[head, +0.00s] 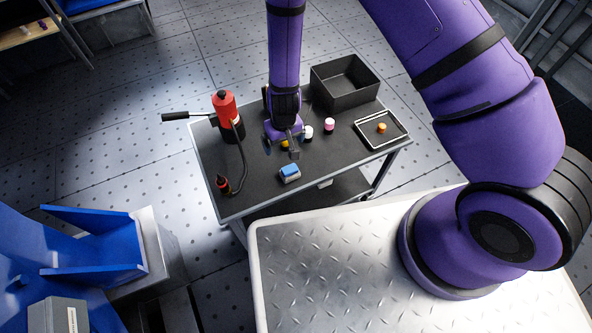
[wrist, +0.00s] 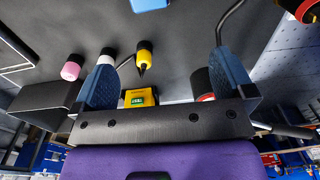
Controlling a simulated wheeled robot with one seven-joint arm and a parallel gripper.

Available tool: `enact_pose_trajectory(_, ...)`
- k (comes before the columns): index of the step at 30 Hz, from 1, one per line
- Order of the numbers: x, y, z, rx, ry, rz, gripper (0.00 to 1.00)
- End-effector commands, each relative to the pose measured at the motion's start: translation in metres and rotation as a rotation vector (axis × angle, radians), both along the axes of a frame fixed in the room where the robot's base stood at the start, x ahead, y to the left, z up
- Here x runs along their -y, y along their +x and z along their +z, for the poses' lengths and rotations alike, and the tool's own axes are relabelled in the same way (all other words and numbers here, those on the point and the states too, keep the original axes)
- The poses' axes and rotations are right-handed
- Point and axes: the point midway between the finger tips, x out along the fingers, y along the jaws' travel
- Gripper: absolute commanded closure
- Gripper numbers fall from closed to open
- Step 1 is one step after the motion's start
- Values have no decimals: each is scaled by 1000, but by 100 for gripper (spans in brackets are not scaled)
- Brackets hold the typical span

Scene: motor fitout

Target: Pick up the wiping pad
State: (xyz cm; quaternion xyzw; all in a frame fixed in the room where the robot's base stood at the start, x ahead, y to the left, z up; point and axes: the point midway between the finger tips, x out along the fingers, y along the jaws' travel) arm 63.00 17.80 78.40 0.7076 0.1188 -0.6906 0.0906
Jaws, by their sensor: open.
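The wiping pad (head: 290,172), a small block with a blue top and pale lower part, lies on the dark top of the cart (head: 246,196) near its front edge. Its blue part shows at the top edge of the wrist view (wrist: 148,4), mostly cut off. My gripper (head: 281,150) is open and empty, pointing down above the cart, a little behind the pad in the head view. Its two blue-grey fingers stand wide apart in the wrist view (wrist: 168,80), with the pad beyond their tips. I see no contact with the pad.
A red pump (head: 224,104) with a hose and handle stands left. A black bin (head: 345,92) and a tray (head: 366,140) holding an orange item are right.

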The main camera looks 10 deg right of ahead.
Motion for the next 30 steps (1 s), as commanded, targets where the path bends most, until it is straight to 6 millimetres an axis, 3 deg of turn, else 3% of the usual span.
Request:
enact_pose_trajectory(3, 0, -15, -31, -14, -27, 12, 0)
enact_pose_trajectory(6, 0, -21, -45, -16, -38, 15, 0)
enact_pose_trajectory(21, 1, -23, -101, -18, -44, 17, 0)
enact_pose_trajectory(30, 2, -22, -121, -18, -44, 16, 0)
